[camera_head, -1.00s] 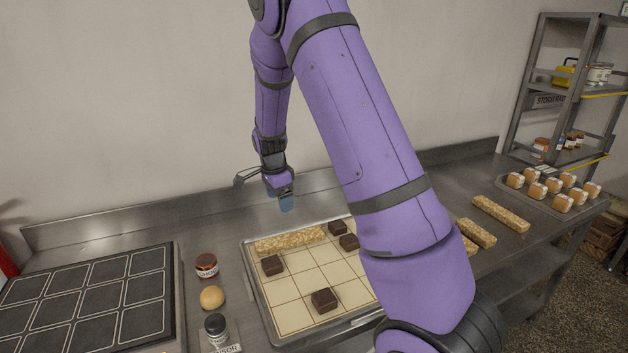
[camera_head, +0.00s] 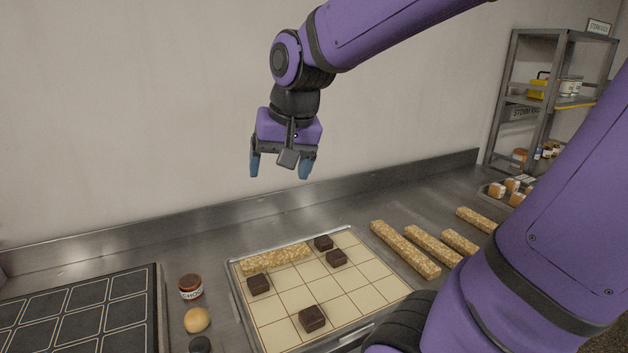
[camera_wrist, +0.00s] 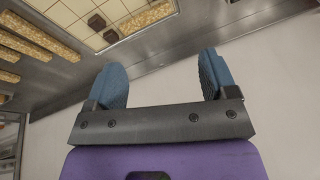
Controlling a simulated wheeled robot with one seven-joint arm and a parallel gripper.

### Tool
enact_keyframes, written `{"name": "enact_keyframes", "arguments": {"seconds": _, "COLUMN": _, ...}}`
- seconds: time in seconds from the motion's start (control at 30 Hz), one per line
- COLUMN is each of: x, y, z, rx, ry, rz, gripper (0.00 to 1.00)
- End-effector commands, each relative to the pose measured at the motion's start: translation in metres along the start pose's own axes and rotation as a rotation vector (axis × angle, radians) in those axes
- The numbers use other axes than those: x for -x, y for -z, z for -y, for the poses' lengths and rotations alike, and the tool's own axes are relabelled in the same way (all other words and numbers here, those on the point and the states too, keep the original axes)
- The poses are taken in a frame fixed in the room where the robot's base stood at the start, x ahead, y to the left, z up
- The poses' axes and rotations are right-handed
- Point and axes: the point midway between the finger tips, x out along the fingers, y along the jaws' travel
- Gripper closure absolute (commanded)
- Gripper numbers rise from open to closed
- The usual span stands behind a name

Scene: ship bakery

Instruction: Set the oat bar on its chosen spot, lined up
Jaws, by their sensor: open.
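An oat bar (camera_head: 276,259) lies along the back row of the gridded tray (camera_head: 237,290), near its back left corner. It looks roughly lined up with the tray's back edge. Several other oat bars lie on the counter right of the tray, the longest (camera_head: 405,249) closest to it. My gripper (camera_head: 281,172) is open and empty, raised above and behind the tray, in front of the wall. In the wrist view the blue fingers (camera_wrist: 162,80) stand apart with nothing between them.
Several dark brown squares, one at the front (camera_head: 312,319), sit on tray cells. A jar (camera_head: 190,286) and a round bun (camera_head: 197,320) stand left of the tray, beside a black gridded board (camera_head: 90,310). A shelf rack (camera_head: 545,95) stands at the right.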

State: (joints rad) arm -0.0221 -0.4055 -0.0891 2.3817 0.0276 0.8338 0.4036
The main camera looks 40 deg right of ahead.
Motion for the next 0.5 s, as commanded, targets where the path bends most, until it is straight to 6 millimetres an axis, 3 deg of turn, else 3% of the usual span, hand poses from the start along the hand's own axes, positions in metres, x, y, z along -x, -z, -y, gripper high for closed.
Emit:
{"name": "enact_keyframes", "arguments": {"seconds": 0.1, "x": 0.022, "y": -0.031, "z": -0.007, "rx": 0.150, "ry": 0.015, "rz": -0.044, "gripper": 0.22}}
{"name": "enact_keyframes", "arguments": {"seconds": 0.3, "x": 0.041, "y": -0.074, "z": -0.018, "rx": 0.368, "ry": 0.012, "rz": -0.102, "gripper": 0.22}}
{"name": "enact_keyframes", "arguments": {"seconds": 0.5, "x": 0.047, "y": -0.095, "z": -0.025, "rx": 0.477, "ry": 0.001, "rz": -0.131, "gripper": 0.22}}
